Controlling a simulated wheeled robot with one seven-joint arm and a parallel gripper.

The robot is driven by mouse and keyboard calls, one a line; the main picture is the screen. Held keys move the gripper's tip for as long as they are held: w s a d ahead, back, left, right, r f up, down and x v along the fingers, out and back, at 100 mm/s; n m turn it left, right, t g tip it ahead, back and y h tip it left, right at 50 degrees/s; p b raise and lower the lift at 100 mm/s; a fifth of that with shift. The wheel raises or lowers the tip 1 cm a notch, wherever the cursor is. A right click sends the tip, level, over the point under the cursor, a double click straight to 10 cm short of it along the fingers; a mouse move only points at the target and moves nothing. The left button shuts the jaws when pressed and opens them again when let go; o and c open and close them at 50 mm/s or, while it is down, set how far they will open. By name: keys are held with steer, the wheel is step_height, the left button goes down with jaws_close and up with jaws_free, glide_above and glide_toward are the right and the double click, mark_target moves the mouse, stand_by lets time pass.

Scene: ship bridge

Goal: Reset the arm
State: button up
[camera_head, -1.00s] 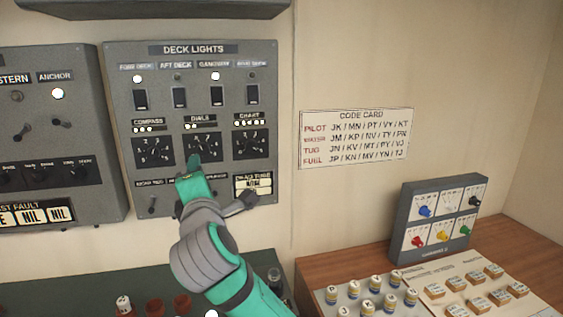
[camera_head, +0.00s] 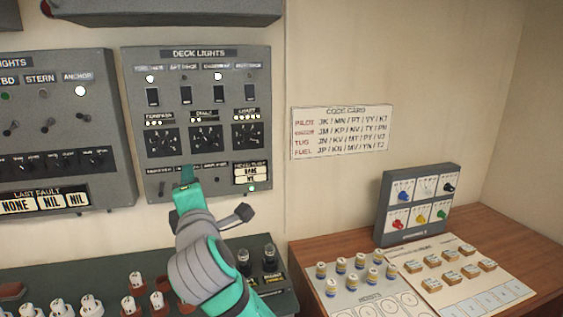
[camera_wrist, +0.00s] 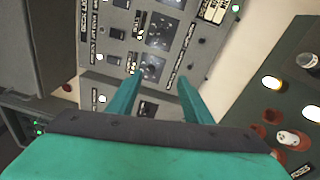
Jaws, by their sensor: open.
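My gripper (camera_head: 187,180) is in front of the lower part of the grey DECK LIGHTS panel (camera_head: 198,66), below its row of dials. In the wrist view my gripper (camera_wrist: 158,82) shows two teal fingers spread apart with nothing between them. The panel (camera_wrist: 118,30) lies beyond the fingertips there, with dials and small knobs. My teal and grey arm reaches up from the bottom middle of the head view and hides part of the panel's lower edge. I cannot tell from the head view how far the fingertips are from the panel.
A code card (camera_head: 342,132) hangs on the wall. A grey box with coloured knobs (camera_head: 418,204) stands on the wooden desk (camera_head: 320,255) at right. A green console (camera_head: 55,275) with several white-topped pieces lies below the panels. Another panel (camera_head: 70,120) is at left.

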steer(key=s+d+f+m+h, duration=0.1)
steer(key=s+d+f+m, duration=0.35)
steer(key=f, duration=0.75)
steer(key=s+d+f+m+h, duration=0.1)
steer(key=s+f+m, duration=0.5)
steer(key=f, duration=0.7)
steer(key=s+d+f+m+h, duration=0.1)
steer(key=s+d+f+m, duration=0.25)
steer(key=f+m, duration=0.6)
steer(key=s+d+f+m+h, duration=0.1)
steer(key=s+d+f, duration=0.2)
steer(key=s+f, duration=0.4)
steer(key=s+d+f+m+h, duration=0.1)
steer(key=s+d+f, duration=0.1)
steer(key=s+f, duration=0.6)
steer(key=s+d+m+g, duration=0.1)
steer(key=s+d, duration=0.1)
steer(key=s, duration=0.7)
steer(key=s+d+r+h, duration=0.1)
steer(key=s+d, duration=0.2)
steer(key=s, duration=0.6)
steer(key=shift+d+r+m+g, duration=0.3)
steer(key=shift+m+g, duration=0.1)
steer(key=shift+s, duration=0.1)
steer(key=c, duration=0.4)
